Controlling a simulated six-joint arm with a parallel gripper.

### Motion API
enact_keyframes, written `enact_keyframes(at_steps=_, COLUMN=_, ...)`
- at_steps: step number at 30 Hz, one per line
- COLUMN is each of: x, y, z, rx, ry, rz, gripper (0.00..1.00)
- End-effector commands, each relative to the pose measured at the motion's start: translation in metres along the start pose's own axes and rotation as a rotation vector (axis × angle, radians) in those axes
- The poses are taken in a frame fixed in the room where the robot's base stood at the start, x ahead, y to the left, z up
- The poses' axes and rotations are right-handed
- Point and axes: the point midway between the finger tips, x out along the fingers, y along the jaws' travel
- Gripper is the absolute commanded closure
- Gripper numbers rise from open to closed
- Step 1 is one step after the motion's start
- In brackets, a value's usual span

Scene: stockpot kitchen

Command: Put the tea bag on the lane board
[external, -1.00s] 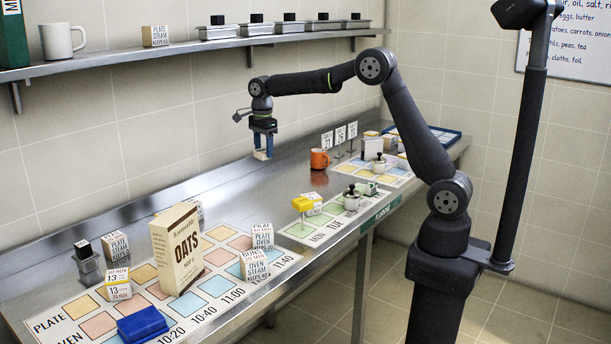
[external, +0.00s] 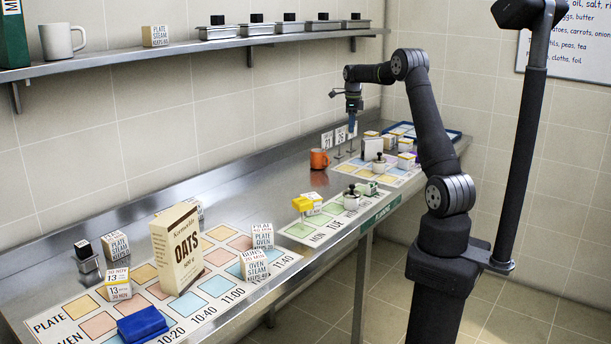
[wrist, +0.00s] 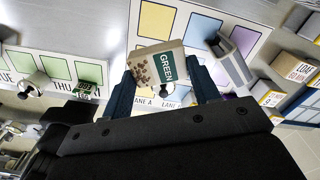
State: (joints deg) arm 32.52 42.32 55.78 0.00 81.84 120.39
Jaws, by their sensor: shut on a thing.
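The tea bag (wrist: 160,66) is a beige packet with a green "GREEN" label and brown speckles. My gripper (wrist: 161,70) is shut on it, with one blue finger on each side in the wrist view. In the external view my gripper (external: 353,130) is over the far right part of the counter, pointing down; the tea bag is hard to make out there. The lane board (wrist: 178,28) is white with coloured squares and "LANE A" lettering, and lies below the tea bag, which covers part of it. It also shows in the external view (external: 348,169).
A grey-white upright box (wrist: 238,50) and a dark-knobbed pot (external: 378,165) stand on the lane board. An orange mug (external: 319,159) and upright cards (external: 327,141) are left of it. A blue tray (external: 440,134) with boxes lies beyond. The weekday board (external: 300,232) is nearer.

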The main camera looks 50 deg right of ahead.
Motion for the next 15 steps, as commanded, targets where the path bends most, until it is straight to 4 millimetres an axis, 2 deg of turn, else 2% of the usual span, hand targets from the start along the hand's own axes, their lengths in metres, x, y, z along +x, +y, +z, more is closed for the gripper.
enact_keyframes(at_steps=1, x=0.000, y=-0.007, z=-0.011, rx=0.023, ry=0.000, rz=0.000, gripper=0.66)
enact_keyframes(at_steps=7, x=0.001, y=-0.024, z=-0.042, rx=0.089, ry=0.000, rz=0.000, gripper=0.66)
enact_keyframes(at_steps=9, x=0.018, y=-0.022, z=-0.038, rx=0.081, ry=0.002, rz=0.004, gripper=0.66)
enact_keyframes(at_steps=15, x=0.053, y=-0.021, z=-0.038, rx=0.080, ry=0.002, rz=0.003, gripper=0.66)
